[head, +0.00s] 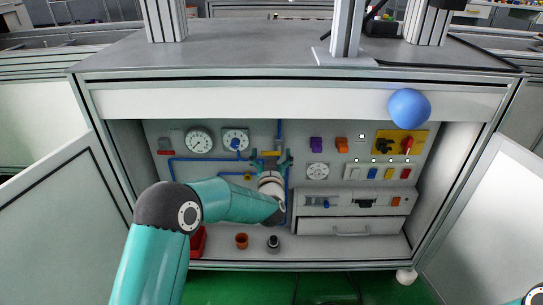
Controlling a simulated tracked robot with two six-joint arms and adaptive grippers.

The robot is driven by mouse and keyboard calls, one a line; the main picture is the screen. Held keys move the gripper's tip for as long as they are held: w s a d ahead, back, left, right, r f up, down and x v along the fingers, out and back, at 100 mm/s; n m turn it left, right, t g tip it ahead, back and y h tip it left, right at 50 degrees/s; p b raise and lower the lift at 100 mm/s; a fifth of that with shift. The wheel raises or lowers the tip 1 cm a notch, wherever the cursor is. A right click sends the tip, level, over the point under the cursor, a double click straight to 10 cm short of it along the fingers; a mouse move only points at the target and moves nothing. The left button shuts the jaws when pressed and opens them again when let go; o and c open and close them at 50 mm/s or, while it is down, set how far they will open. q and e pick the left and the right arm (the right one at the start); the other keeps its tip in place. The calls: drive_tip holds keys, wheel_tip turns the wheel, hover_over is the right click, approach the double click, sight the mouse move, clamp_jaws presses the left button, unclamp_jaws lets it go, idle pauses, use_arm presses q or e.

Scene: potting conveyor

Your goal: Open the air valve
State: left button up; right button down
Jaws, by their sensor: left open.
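The cabinet's back panel (220,187) carries blue air piping (205,159). The gripper's wrist hides the pipe below the handle. My right gripper is out of view; only a bit of my right arm shows at the bottom right corner.
Gauges (199,141) sit left of the handle; a yellow switch plate (401,143) sits right. A drawer unit (350,226) fills the lower right. A terracotta pot (241,240), a dark-topped item (273,243) and a red bin (198,242) stand below. A blue ball (409,109) shows at the top right.

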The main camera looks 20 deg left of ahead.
sight(280, 149)
use_arm(q)
drive_tip(key=c, duration=1.2)
drive_tip(key=shift+o, duration=0.2)
drive_tip(key=shift+r, duration=0.1)
drive_tip(key=m+p, duration=0.2)
drive_tip(key=m, duration=0.1)
drive_tip(key=r+m+p, duration=0.1)
drive_tip(key=m+p, duration=0.1)
drive_tip(key=d+m+p, duration=0.1)
drive_tip(key=m+p, duration=0.1)
drive_tip(key=m, duration=0.1)
drive_tip(key=shift+w+r+m, duration=0.15)
drive_tip(key=shift+r+m, duration=0.15)
drive_tip(key=shift+r, duration=0.05)
drive_tip(key=m+p, duration=0.1)
drive_tip(key=m, duration=0.1)
drive_tip(key=d+m+p, duration=0.1)
drive_tip(key=m+p, duration=0.1)
drive_tip(key=m, duration=0.1)
drive_tip(key=shift+w+d+r, duration=0.15)
drive_tip(key=shift+w+d+m+p, duration=0.15)
drive_tip(key=shift+m+p, duration=0.2)
drive_tip(key=shift+m, duration=0.4)
drive_tip(key=shift+s+d+m+p, duration=0.1)
drive_tip(key=shift+d+m+p, duration=0.2)
drive_tip(key=shift+m, duration=0.5)
drive_tip(key=shift+w+d+m+p, duration=0.1)
drive_tip(key=shift+m+p, duration=0.3)
drive_tip(key=shift+m, duration=0.35)
drive_tip(key=shift+f, duration=0.2)
